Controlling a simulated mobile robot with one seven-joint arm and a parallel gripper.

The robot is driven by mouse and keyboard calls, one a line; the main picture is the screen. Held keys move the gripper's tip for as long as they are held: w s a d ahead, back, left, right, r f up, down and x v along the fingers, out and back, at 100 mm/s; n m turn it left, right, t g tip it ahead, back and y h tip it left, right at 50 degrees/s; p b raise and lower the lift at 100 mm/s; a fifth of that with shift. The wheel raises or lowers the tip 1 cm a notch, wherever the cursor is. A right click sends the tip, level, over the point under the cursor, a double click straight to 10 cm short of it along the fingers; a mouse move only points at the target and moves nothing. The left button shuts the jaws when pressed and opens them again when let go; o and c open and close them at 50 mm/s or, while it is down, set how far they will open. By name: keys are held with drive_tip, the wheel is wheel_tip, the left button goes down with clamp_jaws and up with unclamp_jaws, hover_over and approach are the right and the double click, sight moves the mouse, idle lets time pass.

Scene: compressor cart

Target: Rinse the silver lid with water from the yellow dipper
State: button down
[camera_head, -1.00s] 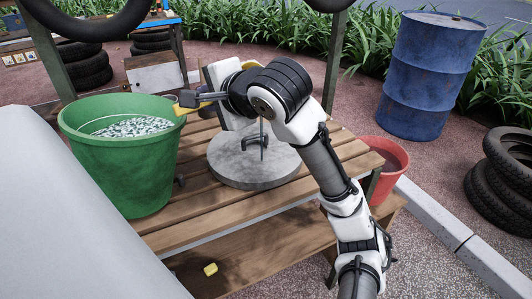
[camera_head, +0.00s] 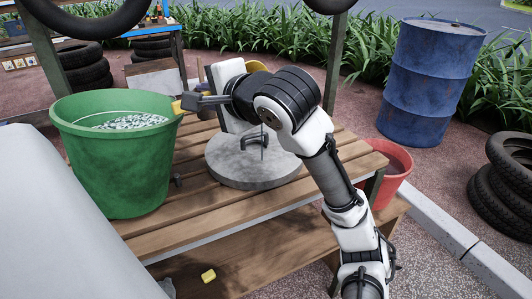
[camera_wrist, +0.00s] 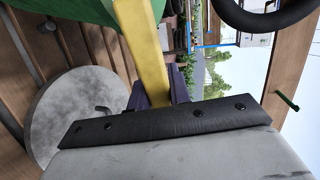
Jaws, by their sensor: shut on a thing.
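The silver lid (camera_head: 225,173) is a grey disc with a dark handle on top. It lies flat on the slatted wooden bench and also shows in the wrist view (camera_wrist: 70,112). My gripper (camera_head: 185,104) is above and left of the lid, beside the right rim of the green bucket. It is shut on the yellow dipper (camera_head: 177,107). In the wrist view the dipper's flat yellow handle (camera_wrist: 142,45) runs up from the dark jaws (camera_wrist: 155,92). The dipper's bowl is not clearly visible, and I cannot tell whether it holds water.
The green bucket (camera_head: 120,170), with a bright rippled surface inside, stands at the bench's left. A red bucket (camera_head: 393,180) and blue drum (camera_head: 427,85) stand on the right. A tire (camera_head: 85,17) hangs overhead. A small yellow block (camera_head: 208,275) lies on the lower shelf.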

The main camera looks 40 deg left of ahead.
drive_tip(key=shift+y, duration=0.7)
drive_tip(key=shift+s+d+f+b, duration=0.1)
drive_tip(key=shift+d+f+b, duration=0.1)
drive_tip(key=shift+f+b, duration=1)
drive_tip(key=shift+w+d+f+b, duration=0.1)
drive_tip(key=shift+d+f+b, duration=0.15)
drive_tip(key=shift+f+b, duration=0.9)
drive_tip(key=shift+s+d+f+b, duration=0.1)
drive_tip(key=shift+d+f+b, duration=0.1)
drive_tip(key=shift+f+b, duration=1)
drive_tip(key=shift+f+p, duration=0.2)
drive_tip(key=shift+p, duration=0.15)
drive_tip(key=shift+d+y, duration=0.15)
drive_tip(key=shift+y, duration=0.25)
wheel_tip(320, 180, up, 8)
drive_tip(key=a+h+p, duration=0.2)
drive_tip(key=h+p, duration=0.1)
drive_tip(key=p, duration=0.7)
drive_tip(key=shift+w+p, duration=0.2)
drive_tip(key=shift+p, duration=0.1)
drive_tip(key=shift+a+r+h+p, duration=0.1)
drive_tip(key=shift+r+h+p, duration=0.1)
drive_tip(key=shift+h+p, duration=0.45)
drive_tip(key=p, duration=0.3)
drive_tip(key=r+h+p, duration=0.1)
drive_tip(key=p, duration=0.2)
drive_tip(key=shift+a+h, duration=0.2)
drive_tip(key=shift+h, duration=0.05)
